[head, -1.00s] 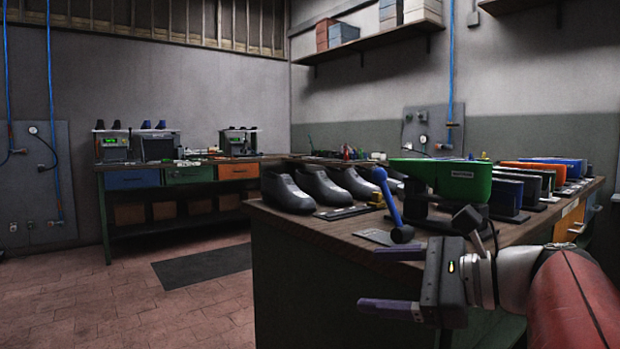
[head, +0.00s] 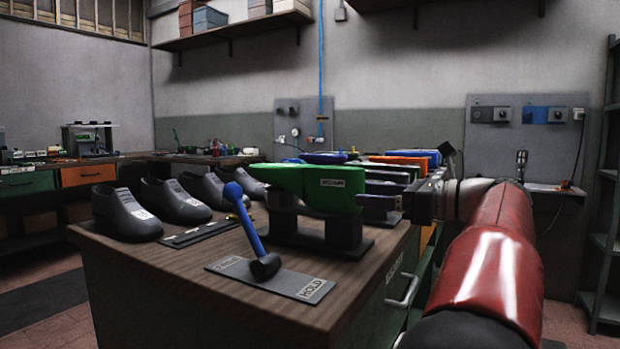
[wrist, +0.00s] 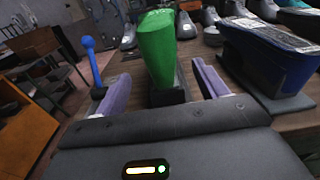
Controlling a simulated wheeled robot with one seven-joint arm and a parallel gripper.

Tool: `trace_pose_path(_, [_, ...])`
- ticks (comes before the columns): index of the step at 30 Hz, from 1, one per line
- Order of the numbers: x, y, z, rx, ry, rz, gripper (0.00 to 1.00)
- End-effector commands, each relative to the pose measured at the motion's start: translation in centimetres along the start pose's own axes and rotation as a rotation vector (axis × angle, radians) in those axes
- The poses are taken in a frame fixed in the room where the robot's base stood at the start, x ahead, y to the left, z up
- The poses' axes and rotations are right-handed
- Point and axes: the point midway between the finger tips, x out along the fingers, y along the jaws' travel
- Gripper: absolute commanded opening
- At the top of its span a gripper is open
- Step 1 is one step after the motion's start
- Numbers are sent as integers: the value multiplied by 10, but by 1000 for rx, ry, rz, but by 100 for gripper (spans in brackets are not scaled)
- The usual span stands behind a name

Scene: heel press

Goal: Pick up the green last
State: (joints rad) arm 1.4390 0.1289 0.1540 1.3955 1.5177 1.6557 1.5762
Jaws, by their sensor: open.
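The green last (head: 318,186) lies on a dark two-post stand (head: 322,236) near the front corner of the workbench, with a small label on its side. My gripper (head: 384,205) is at the right end of the last, level with it, its fingers pointing along it. In the wrist view the open fingers (wrist: 160,84) stand one on each side of the near end of the green last (wrist: 158,45). A gap shows on both sides, so neither finger touches it. How deep the end sits between the fingers is hard to tell.
Dark shoes (head: 126,214) line the bench's left. A blue last (wrist: 268,55) stands close to the right finger, with more lasts behind.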

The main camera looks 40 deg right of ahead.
Motion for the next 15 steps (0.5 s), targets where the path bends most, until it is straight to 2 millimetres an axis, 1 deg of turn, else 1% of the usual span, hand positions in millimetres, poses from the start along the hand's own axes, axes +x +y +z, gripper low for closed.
trace_pose_path(5, [10, -1, 8, 41, -40, 27, 72])
trace_pose_path(13, [41, 0, 11, 40, -39, 28, 72])
trace_pose_path(15, [52, -1, 14, 40, -39, 29, 72])
